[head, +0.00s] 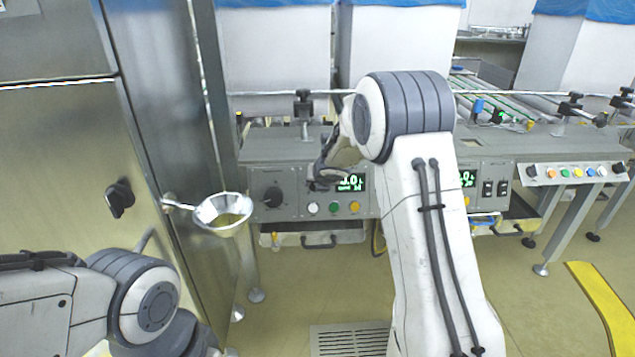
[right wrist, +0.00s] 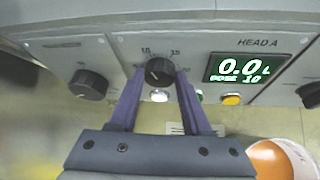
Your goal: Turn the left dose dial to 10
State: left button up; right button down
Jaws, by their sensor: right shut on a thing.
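The left dose dial (right wrist: 158,71) is a small black knob on the grey panel marked HEAD A, with a printed scale around it. My right gripper (right wrist: 158,85) has its two purple-grey fingers on either side of the dial, shut on it. In the head view my right gripper (head: 320,180) reaches the panel and hides the dial. The display (right wrist: 240,68) beside the dial reads 0.0 L with a small dose line that looks like 10. Exactly where the dial points is hard to read. My left arm shows at lower left, but its gripper is not visible.
A larger black knob (head: 271,197) is left of the dial. White, green and orange buttons (head: 334,208) sit below the display. A metal funnel (head: 223,213) sticks out from the steel cabinet (head: 80,150) at left. A second panel is partly behind my right arm.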

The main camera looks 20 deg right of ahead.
jog(key=shift+a, duration=0.1)
dwell(0.4)
jog(key=shift+c, duration=1.8)
grip_release()
jog(key=p+v, duration=0.2)
jog(key=v, duration=0.8)
jog(key=shift+s+r+p, duration=0.15)
jog(key=shift+r+p, duration=0.05)
jog(key=shift+p, duration=0.1)
jog(key=shift+a, duration=0.1)
